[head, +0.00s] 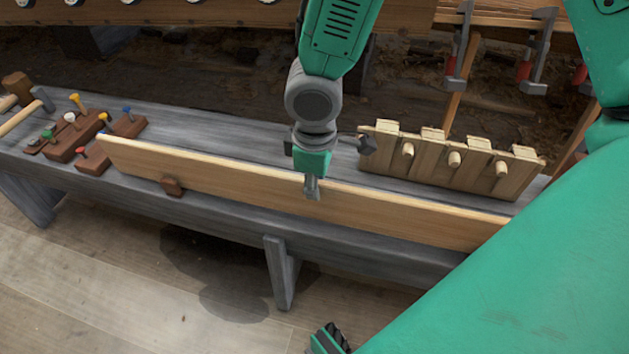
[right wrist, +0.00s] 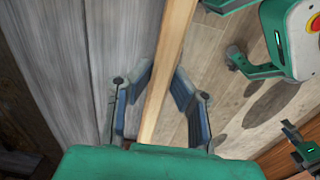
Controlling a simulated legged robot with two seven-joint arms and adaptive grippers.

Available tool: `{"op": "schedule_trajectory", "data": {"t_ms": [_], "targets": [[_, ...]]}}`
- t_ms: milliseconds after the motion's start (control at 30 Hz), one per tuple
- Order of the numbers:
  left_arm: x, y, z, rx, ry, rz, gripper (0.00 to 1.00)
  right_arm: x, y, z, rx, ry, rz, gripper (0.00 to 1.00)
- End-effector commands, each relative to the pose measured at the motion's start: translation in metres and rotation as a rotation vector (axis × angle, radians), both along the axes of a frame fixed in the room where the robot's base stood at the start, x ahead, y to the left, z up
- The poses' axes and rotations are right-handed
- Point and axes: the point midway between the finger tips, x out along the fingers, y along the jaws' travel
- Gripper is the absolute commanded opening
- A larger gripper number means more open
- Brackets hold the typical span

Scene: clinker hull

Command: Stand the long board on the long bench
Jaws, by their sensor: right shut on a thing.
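The long board (head: 230,180) is pale wood, upright on its long edge. It runs along the front side of the long grey bench (head: 215,128) in the head view. Its right end goes behind my green arm. My right gripper (head: 312,188) comes down from above and is shut on the board's top edge near its middle. In the right wrist view the board (right wrist: 166,75) passes between the two fingers (right wrist: 160,105). I cannot tell whether its lower edge touches the bench top.
A small brown block (head: 172,186) is at the board's front face. Brown blocks with coloured pegs (head: 72,142) and a mallet sit on the bench's left end. A slatted wooden rack with pegs (head: 450,160) stands behind the board at right. Clamps (head: 460,55) hang behind.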

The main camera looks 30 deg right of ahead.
Motion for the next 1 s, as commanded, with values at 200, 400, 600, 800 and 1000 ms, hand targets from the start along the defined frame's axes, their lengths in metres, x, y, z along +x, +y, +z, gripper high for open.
{"op": "schedule_trajectory", "data": {"t_ms": [200,400,600,800,1000], "targets": [[0.0,0.0,-0.0013,0.0,0.0,0.0,0.37,0.0008,0.0001,-0.0017,0.001,-0.002,0.0,0.0],[0.0,0.0,-0.0012,0.0,0.0,0.0,0.37,0.0008,0.0001,-0.0015,0.001,-0.002,0.0,0.0],[0.0,0.0,-0.0012,0.0,0.0,0.0,0.37,0.0008,0.0002,-0.0021,0.001,-0.002,0.0,0.0],[0.0,0.0,-0.0013,0.0,0.0,0.0,0.37,0.0008,0.0,-0.0043,0.0,-0.001,-0.001,0.0],[0.0,0.0,-0.0013,0.0,0.0,0.0,0.37,0.0007,0.0,-0.005,0.0,-0.001,-0.001,0.39]]}}
